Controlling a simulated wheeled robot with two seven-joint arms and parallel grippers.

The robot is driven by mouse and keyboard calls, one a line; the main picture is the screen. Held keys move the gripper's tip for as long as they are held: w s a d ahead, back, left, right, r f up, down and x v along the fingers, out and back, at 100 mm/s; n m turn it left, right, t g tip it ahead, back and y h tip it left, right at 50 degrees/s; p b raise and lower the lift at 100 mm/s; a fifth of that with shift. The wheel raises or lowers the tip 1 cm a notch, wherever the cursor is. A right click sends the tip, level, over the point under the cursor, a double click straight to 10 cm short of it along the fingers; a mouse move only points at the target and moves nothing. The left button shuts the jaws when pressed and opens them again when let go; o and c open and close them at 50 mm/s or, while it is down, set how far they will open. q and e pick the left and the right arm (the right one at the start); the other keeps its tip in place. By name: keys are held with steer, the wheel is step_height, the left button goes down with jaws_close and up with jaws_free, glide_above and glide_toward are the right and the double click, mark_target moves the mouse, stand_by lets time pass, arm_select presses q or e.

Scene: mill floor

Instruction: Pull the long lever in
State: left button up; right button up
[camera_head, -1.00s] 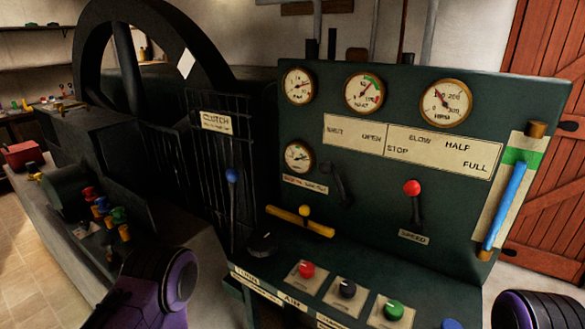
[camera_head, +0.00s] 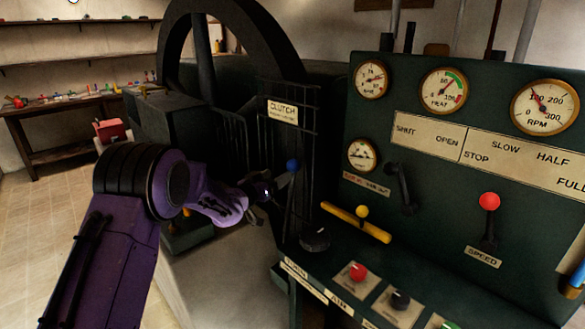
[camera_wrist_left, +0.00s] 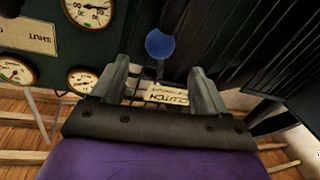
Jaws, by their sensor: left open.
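The long lever (camera_head: 289,205) stands upright in front of the clutch cage, with a blue knob (camera_head: 292,165) on top. My left gripper (camera_head: 278,184) is close to the knob, just left of and below it in the head view. In the left wrist view the blue knob (camera_wrist_left: 159,44) is just past the two spread fingertips (camera_wrist_left: 160,68), about midway between them. The gripper is open and holds nothing. I cannot tell if a finger touches the lever. My right gripper is out of view.
The clutch sign (camera_head: 283,111) hangs on the cage bars beside the big flywheel (camera_head: 180,60). The green panel (camera_head: 440,215) carries gauges, a red-knobbed speed lever (camera_head: 489,203) and a yellow bar (camera_head: 355,221). A workbench (camera_head: 60,112) stands far left, with open floor before it.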

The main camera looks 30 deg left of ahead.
mark_target(289, 169)
arm_select(q)
steer(key=w, duration=0.3)
steer(key=w+d+p, duration=0.1)
steer(key=w, duration=0.2)
steer(key=w+p, duration=0.1)
steer(key=w, duration=0.2)
steer(key=shift+w+d+f, duration=0.2)
steer(key=shift+w+d, duration=0.05)
steer(key=shift+w, duration=0.15)
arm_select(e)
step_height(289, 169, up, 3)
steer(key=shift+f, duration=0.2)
